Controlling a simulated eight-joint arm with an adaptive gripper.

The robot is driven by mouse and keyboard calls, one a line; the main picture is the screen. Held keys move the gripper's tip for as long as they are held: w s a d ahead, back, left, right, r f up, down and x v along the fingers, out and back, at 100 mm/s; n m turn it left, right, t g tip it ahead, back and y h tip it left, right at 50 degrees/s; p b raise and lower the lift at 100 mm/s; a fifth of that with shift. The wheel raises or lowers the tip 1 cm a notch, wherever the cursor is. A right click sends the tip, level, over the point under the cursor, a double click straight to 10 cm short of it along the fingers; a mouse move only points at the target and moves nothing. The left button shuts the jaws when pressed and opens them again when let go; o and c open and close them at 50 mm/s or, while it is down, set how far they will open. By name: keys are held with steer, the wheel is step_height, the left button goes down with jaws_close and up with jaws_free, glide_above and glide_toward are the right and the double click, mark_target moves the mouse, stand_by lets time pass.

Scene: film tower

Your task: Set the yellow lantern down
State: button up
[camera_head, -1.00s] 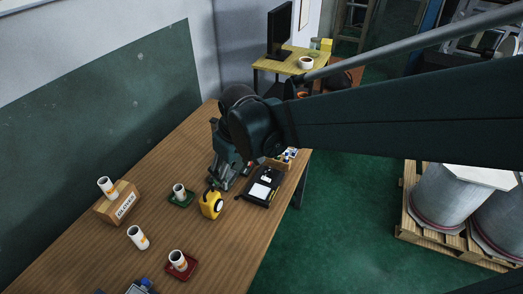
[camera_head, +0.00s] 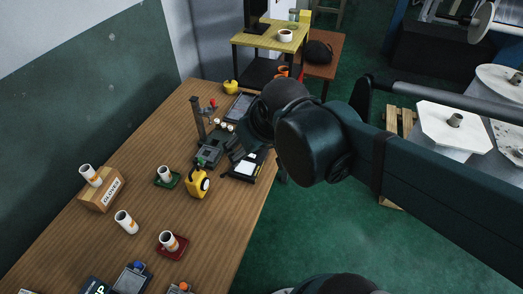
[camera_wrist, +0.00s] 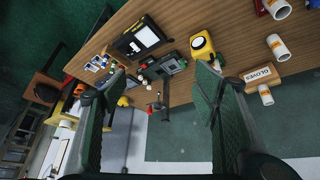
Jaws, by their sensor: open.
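The yellow lantern (camera_head: 198,184) stands on the wooden table (camera_head: 150,215), near its right edge in the head view. In the wrist view the lantern (camera_wrist: 202,44) is at the top, beyond the right finger and apart from it. My gripper (camera_wrist: 155,70) is open, with its two dark green fingers wide apart and nothing between them. In the head view my arm's dark wrist hides most of the gripper, which is up and to the right of the lantern.
A green tray (camera_head: 175,183) and a red tray (camera_head: 183,250) hold white rolls. Behind the lantern are a dark device (camera_head: 209,152) and a black case (camera_head: 247,168).

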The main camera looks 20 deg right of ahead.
steer(key=shift+s+d+r+m+t, duration=0.15)
steer(key=shift+s+d+m+t, duration=0.3)
steer(key=shift+s, duration=0.4)
steer(key=shift+s+d+r+m+t, duration=0.2)
steer(key=shift+s+d, duration=0.3)
steer(key=shift+s, duration=0.35)
